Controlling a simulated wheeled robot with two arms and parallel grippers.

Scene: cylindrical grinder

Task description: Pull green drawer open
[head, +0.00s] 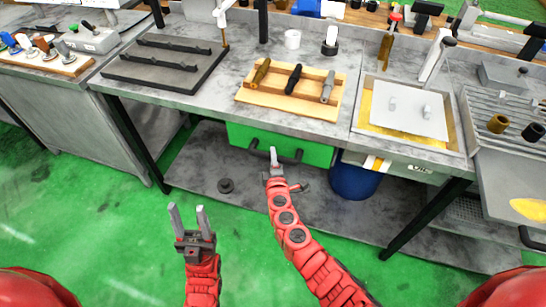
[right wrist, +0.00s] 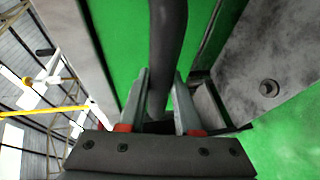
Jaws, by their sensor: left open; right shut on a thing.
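The green drawer (head: 242,135) hangs under the middle of the workbench, its front facing me. Its dark bar handle (head: 289,158) runs across the front. My right gripper (head: 275,160) is at the handle and shut on it. In the right wrist view the dark handle (right wrist: 168,45) passes between the two fingers of the right gripper (right wrist: 158,100), with green drawer surface behind. The fingers partly hide the handle. My left gripper (head: 188,217) is open and empty, low above the green floor, left of the drawer and apart from it.
The grey workbench (head: 215,97) carries a wooden tray (head: 250,98) with several tools. A lower shelf (head: 205,160) holds a small dark round part (head: 226,185). A blue bin (head: 352,182) stands right of the drawer. The green floor (head: 120,230) in front is clear.

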